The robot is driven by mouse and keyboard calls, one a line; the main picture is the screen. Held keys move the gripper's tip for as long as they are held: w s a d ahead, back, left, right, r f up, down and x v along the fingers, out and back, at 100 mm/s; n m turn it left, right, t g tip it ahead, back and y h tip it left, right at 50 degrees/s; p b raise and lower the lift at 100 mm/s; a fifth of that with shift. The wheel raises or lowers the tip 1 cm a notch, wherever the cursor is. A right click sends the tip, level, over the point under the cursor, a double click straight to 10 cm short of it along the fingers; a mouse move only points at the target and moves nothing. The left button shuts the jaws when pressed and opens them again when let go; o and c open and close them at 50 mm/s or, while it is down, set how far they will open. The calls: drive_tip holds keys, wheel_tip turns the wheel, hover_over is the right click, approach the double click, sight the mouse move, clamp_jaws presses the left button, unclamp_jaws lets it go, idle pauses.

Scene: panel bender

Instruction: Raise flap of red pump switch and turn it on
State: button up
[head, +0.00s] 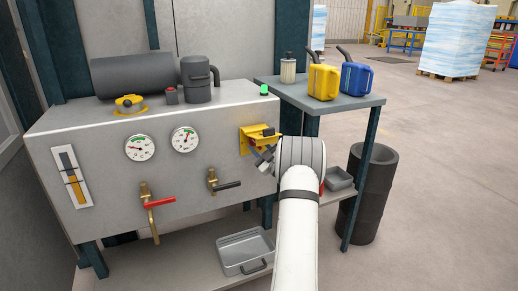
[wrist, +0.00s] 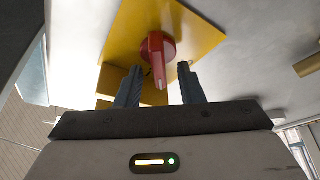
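The red pump switch (wrist: 156,50) is a red rotary knob on a yellow plate (wrist: 190,22). Its handle bar points down in the wrist view, toward my gripper. In the head view the yellow plate (head: 246,143) is on the grey cabinet's front at right, and a yellow flap (head: 262,132) seems to stick out at its top. My gripper (wrist: 159,76) is open, with one finger on each side of the handle bar; a gap shows at both sides. In the head view my gripper (head: 263,158) is just below the flap, and the knob is mostly hidden.
The cabinet (head: 100,165) carries two gauges (head: 140,148), a red-handled valve (head: 160,202) and a black-handled valve (head: 226,185) left of the switch. A side table (head: 345,101) with yellow and blue cans stands at right. A metal tray (head: 243,247) is below.

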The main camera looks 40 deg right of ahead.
drive_tip(key=shift+c, duration=0.4)
clamp_jaws()
drive_tip(key=m+h+b, duration=0.1)
drive_tip(key=m, duration=0.2)
drive_tip(key=m+h+b, duration=0.1)
drive_tip(key=m+h, duration=0.1)
drive_tip(key=m, duration=0.1)
drive_tip(key=shift+m+t+h, duration=0.3)
drive_tip(key=shift+o, duration=0.4)
unclamp_jaws()
drive_tip(key=p+v, duration=0.1)
drive_tip(key=v, duration=0.6)
drive_tip(key=shift+s+f, duration=0.2)
drive_tip(key=shift+s, duration=0.15)
